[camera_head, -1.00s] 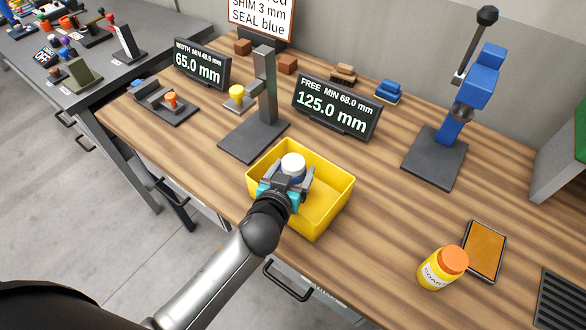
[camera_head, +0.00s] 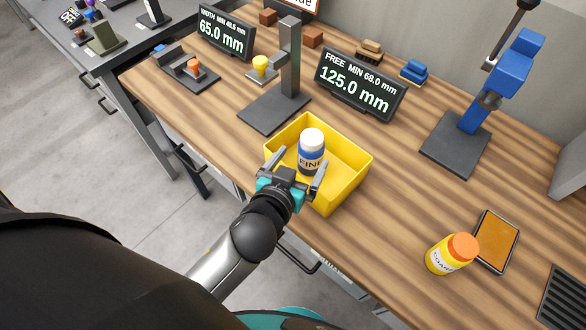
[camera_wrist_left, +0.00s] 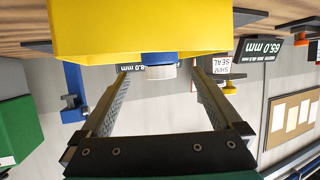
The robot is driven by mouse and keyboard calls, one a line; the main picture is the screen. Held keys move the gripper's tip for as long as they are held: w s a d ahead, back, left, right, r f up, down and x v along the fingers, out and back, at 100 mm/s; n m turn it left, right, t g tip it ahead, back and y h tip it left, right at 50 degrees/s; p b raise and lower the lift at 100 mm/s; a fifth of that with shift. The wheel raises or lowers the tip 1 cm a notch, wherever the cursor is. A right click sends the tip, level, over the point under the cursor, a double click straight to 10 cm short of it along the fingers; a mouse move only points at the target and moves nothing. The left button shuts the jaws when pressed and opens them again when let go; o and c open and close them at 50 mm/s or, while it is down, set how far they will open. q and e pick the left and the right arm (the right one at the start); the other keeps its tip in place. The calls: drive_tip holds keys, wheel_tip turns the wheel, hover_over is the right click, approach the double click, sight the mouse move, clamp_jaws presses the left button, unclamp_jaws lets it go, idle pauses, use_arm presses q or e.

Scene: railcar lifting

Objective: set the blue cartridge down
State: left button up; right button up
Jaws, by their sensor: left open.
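The blue cartridge (camera_head: 311,155) is a bottle with a white cap and a blue band reading FINE. It stands upright inside the yellow bin (camera_head: 345,183). My left gripper (camera_head: 299,173) is open at the bin's near side, its fingers pointing toward the bottle and apart from it. In the left wrist view, which is upside down, the bottle's white cap (camera_wrist_left: 160,72) shows between the open fingers, and the bin wall (camera_wrist_left: 140,32) hides most of its body. My right gripper is not in view.
An orange-capped bottle (camera_head: 452,254) and an orange-faced tablet (camera_head: 496,240) are at right. A grey stand (camera_head: 288,65), two displays and a blue press (camera_head: 500,85) stand behind the bin. Bare wood lies right of the bin.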

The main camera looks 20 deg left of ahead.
use_arm(q)
drive_tip(key=shift+v, duration=2.25)
